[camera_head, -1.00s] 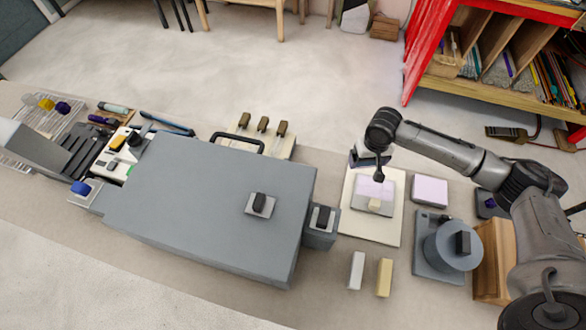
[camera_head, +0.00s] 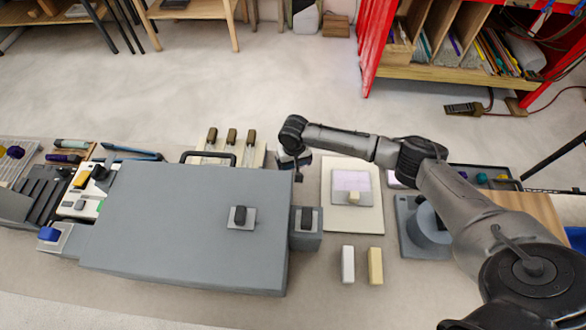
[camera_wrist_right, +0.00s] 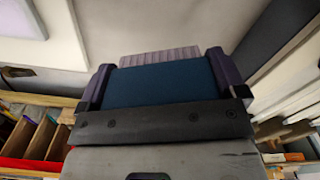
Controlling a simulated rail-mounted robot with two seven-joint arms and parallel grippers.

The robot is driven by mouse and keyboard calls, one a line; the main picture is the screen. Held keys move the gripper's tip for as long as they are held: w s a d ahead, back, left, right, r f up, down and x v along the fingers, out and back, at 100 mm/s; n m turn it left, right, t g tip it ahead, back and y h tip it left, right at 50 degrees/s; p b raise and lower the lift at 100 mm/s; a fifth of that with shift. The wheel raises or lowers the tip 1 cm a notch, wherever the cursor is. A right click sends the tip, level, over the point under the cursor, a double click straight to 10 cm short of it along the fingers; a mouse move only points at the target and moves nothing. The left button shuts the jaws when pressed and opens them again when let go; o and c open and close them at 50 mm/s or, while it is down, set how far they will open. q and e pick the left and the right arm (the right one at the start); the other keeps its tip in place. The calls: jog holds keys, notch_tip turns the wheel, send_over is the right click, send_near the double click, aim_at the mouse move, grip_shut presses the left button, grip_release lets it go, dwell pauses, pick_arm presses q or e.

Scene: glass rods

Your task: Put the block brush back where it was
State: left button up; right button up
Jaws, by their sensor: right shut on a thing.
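My right gripper (camera_head: 293,163) hangs just left of the white board, near the back right corner of the large grey box. In the right wrist view its two dark purple fingers (camera_wrist_right: 160,76) are shut on the block brush (camera_wrist_right: 165,86). The brush shows a dark blue body spanning the fingers. A pale lilac ridged strip, apparently its bristles, shows beyond. In the head view the brush is mostly hidden by the gripper and too small to make out. My left gripper is not in view.
The large grey box (camera_head: 170,225) fills the middle of the table. A rack with several brown-topped pieces (camera_head: 231,136) stands behind it. The white board (camera_head: 370,217) bears a lilac plate (camera_head: 350,182) and a small cream block. Two pale bars (camera_head: 348,264) lie in front.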

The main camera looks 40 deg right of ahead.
aim_at(293, 169)
jog(key=shift+w+f, duration=0.15)
jog(key=shift+f, duration=1.95)
jog(key=shift+f, duration=0.2)
jog(key=o, duration=0.5)
jog(key=shift+o, duration=0.2)
jog(key=shift+r, duration=0.15)
notch_tip(293, 169, up, 12)
jog(key=shift+r, duration=0.1)
